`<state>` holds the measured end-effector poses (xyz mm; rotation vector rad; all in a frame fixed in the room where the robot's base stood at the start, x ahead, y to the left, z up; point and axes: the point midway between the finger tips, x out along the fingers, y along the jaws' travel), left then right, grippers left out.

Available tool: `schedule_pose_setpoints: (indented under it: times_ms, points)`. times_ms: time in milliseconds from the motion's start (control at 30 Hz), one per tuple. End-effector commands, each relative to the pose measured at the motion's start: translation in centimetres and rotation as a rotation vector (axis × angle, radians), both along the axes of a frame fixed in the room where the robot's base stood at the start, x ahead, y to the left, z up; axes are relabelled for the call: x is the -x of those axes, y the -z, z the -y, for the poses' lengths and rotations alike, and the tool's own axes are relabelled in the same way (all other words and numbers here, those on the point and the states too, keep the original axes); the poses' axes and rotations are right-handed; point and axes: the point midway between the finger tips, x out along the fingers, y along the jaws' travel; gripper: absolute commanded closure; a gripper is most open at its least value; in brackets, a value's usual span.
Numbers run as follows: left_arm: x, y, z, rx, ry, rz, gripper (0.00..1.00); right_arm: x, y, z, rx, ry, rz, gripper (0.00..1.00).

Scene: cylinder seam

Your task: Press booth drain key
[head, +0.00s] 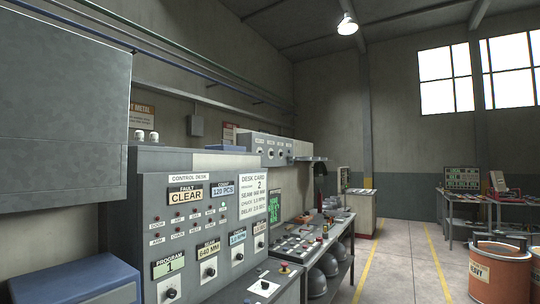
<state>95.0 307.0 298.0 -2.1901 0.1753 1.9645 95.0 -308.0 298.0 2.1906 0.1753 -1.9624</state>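No key that I can read as the booth drain key shows in the head view. A grey control desk (150,190) stands at the left centre, with a FAULT panel reading CLEAR (185,195) and a count panel reading 120 PCS (223,190). Rows of small lamps or keys sit below them, their labels too small to read surely. Dials stand lower, under a PROGRAM panel reading 1 (168,265) and a panel reading 640 MM (208,250). A desk card (253,181) shows program 2. Neither of my grippers is in view.
A blue-grey box (80,283) is at the lower left, below a large grey cabinet (65,100). A bench (325,240) with small parts runs beyond the desk. An orange drum (498,270) stands at right. The floor between yellow lines (400,262) is clear.

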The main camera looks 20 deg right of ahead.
Motion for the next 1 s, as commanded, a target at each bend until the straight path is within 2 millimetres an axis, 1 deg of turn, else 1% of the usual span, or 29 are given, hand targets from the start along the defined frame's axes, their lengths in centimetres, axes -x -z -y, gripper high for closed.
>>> schedule_pose_setpoints:
  times_ms: [133, 433, 1000]
  points:
    - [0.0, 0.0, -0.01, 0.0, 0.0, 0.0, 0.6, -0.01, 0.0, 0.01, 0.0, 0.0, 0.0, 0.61]
    - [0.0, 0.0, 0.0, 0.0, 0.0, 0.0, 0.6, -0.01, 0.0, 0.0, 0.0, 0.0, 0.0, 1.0]
    - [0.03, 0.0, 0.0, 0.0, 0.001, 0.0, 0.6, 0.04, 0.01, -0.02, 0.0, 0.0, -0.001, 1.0]
